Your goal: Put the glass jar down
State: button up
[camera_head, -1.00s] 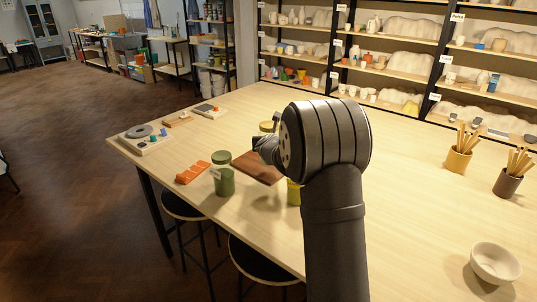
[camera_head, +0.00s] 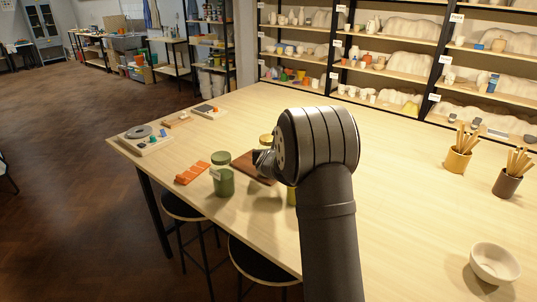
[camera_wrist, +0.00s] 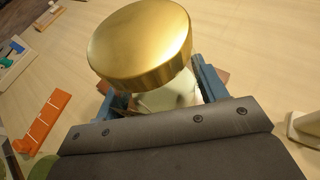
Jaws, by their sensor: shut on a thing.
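The glass jar (camera_wrist: 165,100) has a round gold lid (camera_wrist: 140,42) that fills much of the wrist view. My gripper (camera_wrist: 160,88) is shut on it, with blue fingers on both sides of the clear body below the lid. In the head view the lid (camera_head: 266,138) shows just left of my wrist, over or beside a dark brown board (camera_head: 246,165). My wrist hides most of the jar. I cannot tell whether its base touches the board or table.
A green jar (camera_head: 224,183), its green lid piece (camera_head: 221,158) and an orange strip (camera_head: 192,173) lie left of the board. A yellow thing (camera_head: 291,194) is partly behind my arm. Brush cups (camera_head: 457,160) and a bowl (camera_head: 494,262) stand at right. The table's middle back is clear.

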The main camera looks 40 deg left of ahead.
jog(key=o, duration=1.5)
jog(key=shift+f, duration=0.15)
jog(key=shift+s+d+r, duration=0.1)
jog(key=shift+s+r, duration=0.1)
jog(key=shift+r, duration=0.1)
jog(key=v, duration=1.1)
jog(key=shift+s+d, duration=0.2)
jog(key=shift+d, duration=0.05)
jog(key=x, duration=1.2)
